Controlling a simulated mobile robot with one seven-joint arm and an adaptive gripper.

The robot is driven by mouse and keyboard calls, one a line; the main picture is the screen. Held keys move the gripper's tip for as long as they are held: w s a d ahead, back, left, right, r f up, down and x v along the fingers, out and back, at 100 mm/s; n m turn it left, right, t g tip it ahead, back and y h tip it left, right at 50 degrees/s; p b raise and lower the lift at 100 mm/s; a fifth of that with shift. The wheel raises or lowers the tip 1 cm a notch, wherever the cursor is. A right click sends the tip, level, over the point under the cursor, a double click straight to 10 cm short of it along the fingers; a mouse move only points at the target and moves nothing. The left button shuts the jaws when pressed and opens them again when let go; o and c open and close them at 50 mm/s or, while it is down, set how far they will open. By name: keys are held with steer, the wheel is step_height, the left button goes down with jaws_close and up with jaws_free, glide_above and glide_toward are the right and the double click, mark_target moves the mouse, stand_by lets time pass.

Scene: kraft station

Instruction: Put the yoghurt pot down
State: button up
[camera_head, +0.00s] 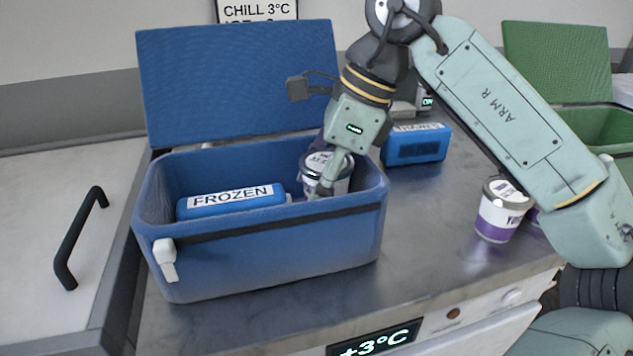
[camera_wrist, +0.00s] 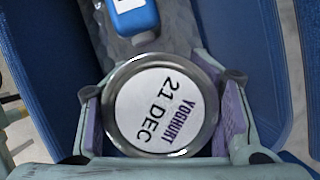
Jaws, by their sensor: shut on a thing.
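The yoghurt pot (camera_head: 316,172) is inside the right end of the open blue cool box (camera_head: 270,256). Its white lid (camera_wrist: 158,106) reads "YOGHURT 21 DEC" in the wrist view. My gripper (camera_head: 328,180) reaches down into the box and is shut on the pot; in the wrist view its fingers (camera_wrist: 164,115) press on both sides of the lid. The pot looks upright. Its base is hidden by the box wall, so I cannot tell whether it touches the floor of the box.
A blue "FROZEN" pack (camera_head: 230,201) lies in the box's left part. Another blue pack (camera_head: 416,146) stands on the counter behind. A second yoghurt pot (camera_head: 499,213) stands on the steel counter to the right. A green box (camera_head: 608,128) is at far right.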

steer(key=shift+f, duration=0.45)
steer(key=o, duration=1.5)
steer(key=shift+c, duration=0.2)
steer(key=shift+r, duration=0.1)
steer(key=shift+r, duration=0.25)
steer(key=p+v, duration=0.1)
steer(key=v, duration=1.1)
steer(key=shift+r, duration=0.35)
